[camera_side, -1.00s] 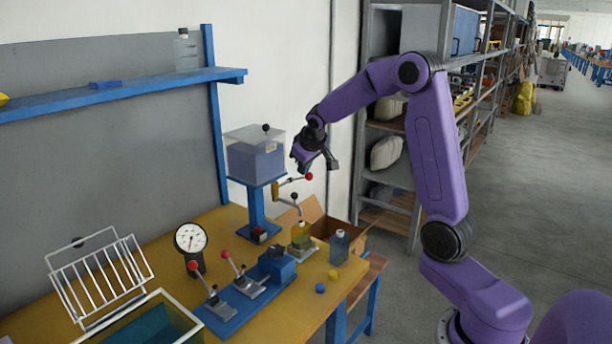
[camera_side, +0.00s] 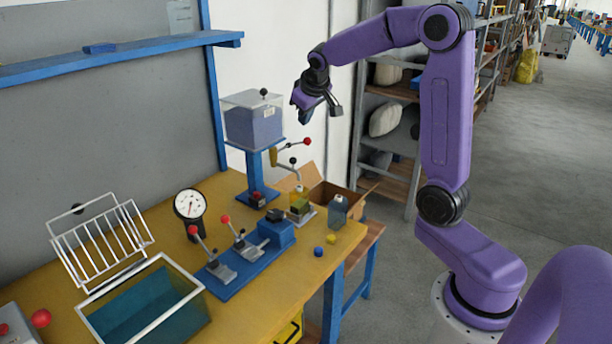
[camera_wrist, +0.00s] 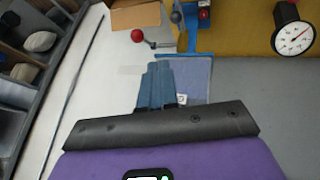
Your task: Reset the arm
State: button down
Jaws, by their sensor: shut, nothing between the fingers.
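My purple arm stands at the right of the side view, raised and bent over toward the bench. My gripper (camera_side: 305,115) hangs in the air to the upper right of the hopper box, clear of the bench and everything on it. In the wrist view the gripper's blue-grey fingers (camera_wrist: 158,82) are together with nothing between them. The hopper box (camera_side: 254,119) with its clear lid stands on a blue post; part of it shows behind the fingers in the wrist view (camera_wrist: 195,72).
The yellow bench (camera_side: 260,305) holds a blue fixture with red-knobbed levers (camera_side: 232,262), a dial gauge (camera_side: 190,205), a teal tank (camera_side: 145,310), a white wire rack (camera_side: 100,240) and bottles (camera_side: 338,209). A cardboard box (camera_side: 325,193) and grey shelving stand behind.

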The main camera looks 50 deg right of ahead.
jog(key=s+a+f+n+g+y, duration=0.1)
jog(key=s+a+f+n+y, duration=0.15)
jog(key=s+a, duration=0.6)
jog(key=s+a+f+n+g+y, duration=0.15)
jog(key=s+a+n, duration=0.3)
jog(key=a, duration=0.65)
jog(key=s+a+f+n+g, duration=0.1)
jog(key=s+f+n, duration=0.1)
jog(key=s, duration=0.9)
jog(key=s+a+f+n+g, duration=0.1)
jog(key=s+n, duration=0.3)
jog(key=s, duration=0.7)
jog(key=shift+a+f+n+g, duration=0.35)
jog(key=shift+a+f, duration=0.2)
jog(key=shift+f, duration=0.3)
